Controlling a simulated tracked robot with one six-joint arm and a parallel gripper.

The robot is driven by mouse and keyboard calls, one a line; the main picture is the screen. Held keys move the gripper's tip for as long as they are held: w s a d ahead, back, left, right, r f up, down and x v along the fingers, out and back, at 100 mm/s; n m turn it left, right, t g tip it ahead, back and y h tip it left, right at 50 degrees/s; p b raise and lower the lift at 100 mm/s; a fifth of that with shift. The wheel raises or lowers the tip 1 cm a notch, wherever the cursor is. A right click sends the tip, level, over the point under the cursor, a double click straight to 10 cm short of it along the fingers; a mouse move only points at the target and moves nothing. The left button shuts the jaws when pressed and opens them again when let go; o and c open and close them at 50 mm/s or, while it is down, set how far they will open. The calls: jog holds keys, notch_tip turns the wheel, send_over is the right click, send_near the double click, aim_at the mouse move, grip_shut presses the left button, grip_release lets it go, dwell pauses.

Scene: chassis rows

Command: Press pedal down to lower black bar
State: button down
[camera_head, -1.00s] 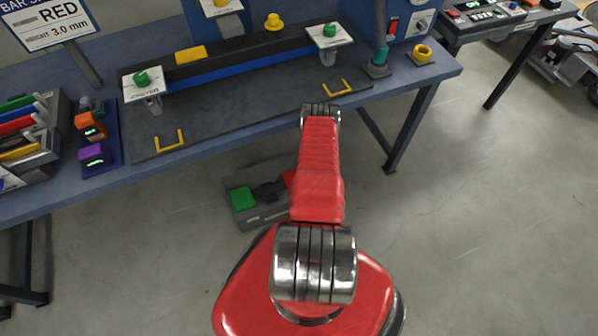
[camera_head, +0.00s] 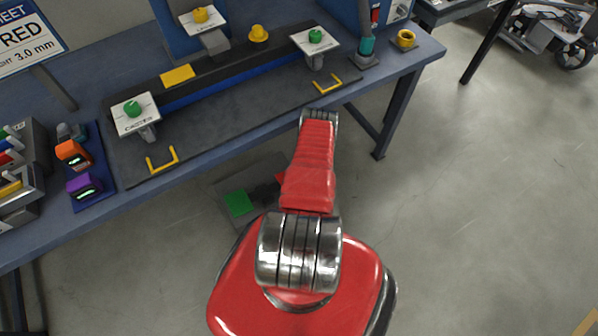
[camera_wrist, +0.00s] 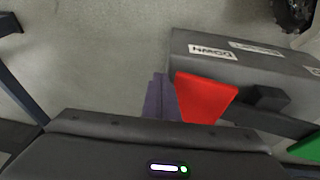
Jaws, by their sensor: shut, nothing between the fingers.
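The black bar (camera_head: 235,58) lies along the back of the mat on the blue bench, above a blue strip. The grey pedal box (camera_head: 222,189) is on the floor under the bench's front edge. Its green pedal (camera_head: 238,203) shows, and only a sliver of the red pedal (camera_head: 280,178) shows beside my arm. In the wrist view the red pedal (camera_wrist: 206,99) is just right of my shut, empty gripper (camera_wrist: 160,95); I cannot tell whether they touch. The green pedal (camera_wrist: 306,149) is at the right edge. My gripper is hidden in the head view.
White plates with green knobs (camera_head: 133,109) (camera_head: 316,36) stand near the bar's ends. A bench leg (camera_head: 393,120) stands right of my arm. The floor (camera_head: 480,200) to the right is clear.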

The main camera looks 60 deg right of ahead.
jog(key=shift+w+a, duration=0.15)
jog(key=shift+w, duration=0.3)
jog(key=s+a+r, duration=0.1)
jog(key=s+a, duration=0.7)
jog(key=s, duration=0.1)
jog(key=shift+a, duration=0.4)
dwell(0.5)
